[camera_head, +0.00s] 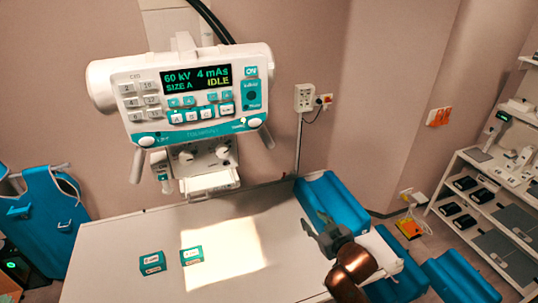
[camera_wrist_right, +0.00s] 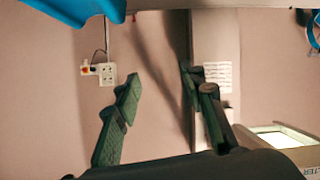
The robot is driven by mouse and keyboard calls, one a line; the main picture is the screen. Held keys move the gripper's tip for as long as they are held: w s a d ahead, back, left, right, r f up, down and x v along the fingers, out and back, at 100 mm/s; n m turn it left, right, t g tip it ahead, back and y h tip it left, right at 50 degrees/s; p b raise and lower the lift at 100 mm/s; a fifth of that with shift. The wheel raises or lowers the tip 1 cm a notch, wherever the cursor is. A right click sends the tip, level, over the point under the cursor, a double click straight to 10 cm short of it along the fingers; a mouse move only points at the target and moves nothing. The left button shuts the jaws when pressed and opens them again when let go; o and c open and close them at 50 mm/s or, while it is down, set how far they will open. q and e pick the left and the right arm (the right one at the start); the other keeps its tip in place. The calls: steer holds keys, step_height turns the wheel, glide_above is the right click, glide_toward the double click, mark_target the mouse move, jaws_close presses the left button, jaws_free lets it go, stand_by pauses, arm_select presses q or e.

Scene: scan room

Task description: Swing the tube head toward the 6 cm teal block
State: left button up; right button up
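The white tube head (camera_head: 180,98) with its teal control panel hangs over the table in the head view. Its screen reads 60 kV, 4 mAs, SIZE A, IDLE. Two grey handles hang below it, a left one (camera_head: 137,166) and a right one (camera_head: 266,136). Two teal blocks, a left block (camera_head: 152,263) and a right block (camera_head: 192,256), lie on the table; their labels are too small to read surely. My right gripper (camera_head: 325,226) is empty, right of the tube head and apart from it. Its fingers stand apart in the right wrist view (camera_wrist_right: 160,82). My left gripper is out of view.
A bright light patch (camera_head: 228,252) lies on the white table (camera_head: 105,236), beside the right block. A blue cushion (camera_head: 334,200) is at the table's right end. A shelf rack (camera_head: 480,170) stands far right, blue aprons (camera_head: 45,215) at left. Wall sockets (camera_head: 304,97) are behind.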

steer(key=w+a+r+n+t+y, duration=0.1)
steer(key=w+a+r, duration=0.15)
steer(key=r, duration=0.45)
steer(key=w+a+r+n+t+y, duration=0.1)
steer(key=a+r, duration=0.3)
steer(key=r, duration=0.4)
steer(key=n+y, duration=0.3)
glide_toward(267, 138)
steer(key=x, duration=0.4)
steer(key=shift+t, duration=0.4)
steer(key=p+x, duration=0.1)
steer(key=x, duration=0.5)
steer(key=shift+f+p, duration=0.15)
steer(key=shift+p, duration=0.25)
steer(key=shift+w+a+f, duration=0.1)
steer(key=shift+w+a, duration=0.2)
steer(key=shift+w, duration=0.3)
steer(key=shift+c, duration=0.2)
jaws_close()
